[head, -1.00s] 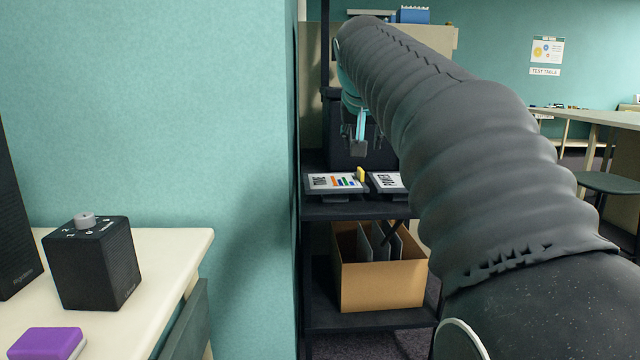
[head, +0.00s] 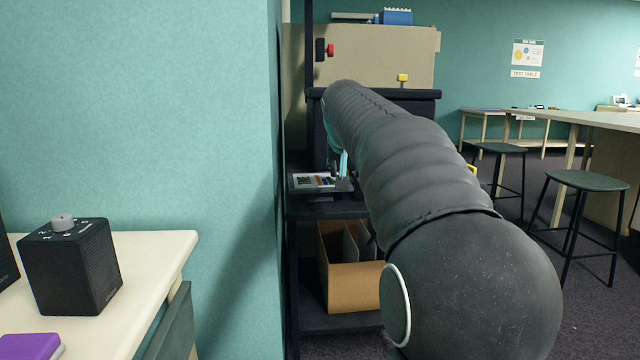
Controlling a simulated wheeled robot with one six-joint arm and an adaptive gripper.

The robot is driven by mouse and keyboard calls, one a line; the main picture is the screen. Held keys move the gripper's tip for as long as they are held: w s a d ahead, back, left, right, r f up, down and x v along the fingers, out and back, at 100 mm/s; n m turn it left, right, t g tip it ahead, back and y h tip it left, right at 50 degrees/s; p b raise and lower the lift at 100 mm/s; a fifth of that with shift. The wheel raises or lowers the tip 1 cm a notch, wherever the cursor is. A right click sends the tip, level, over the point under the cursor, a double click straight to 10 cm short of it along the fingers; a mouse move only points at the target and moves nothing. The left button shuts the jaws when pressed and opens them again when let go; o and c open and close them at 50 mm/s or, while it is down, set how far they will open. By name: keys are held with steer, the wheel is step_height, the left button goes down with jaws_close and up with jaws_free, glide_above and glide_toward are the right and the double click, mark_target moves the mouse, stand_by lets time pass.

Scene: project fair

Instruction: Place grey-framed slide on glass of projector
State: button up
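A grey-framed slide (head: 314,182) with a white face and coloured bars lies tilted on the dark shelf in the head view. My gripper (head: 341,171) is low over the right end of this slide, partly hidden behind my own arm. I cannot tell whether its fingers touch the slide or are open or shut. A second slide seen earlier to the right is now hidden behind my arm. I cannot make out the projector or its glass.
A cardboard box (head: 352,293) with grey panels stands on the lower shelf. A teal wall (head: 150,120) closes the left side, above a cream table (head: 170,250) with a black box (head: 72,268). Stools (head: 590,182) and tables stand at the right.

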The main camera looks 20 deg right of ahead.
steer(key=shift+w+d+f, duration=0.1)
steer(key=shift+w+f, duration=0.05)
steer(key=shift+w, duration=0.1)
jaws_close()
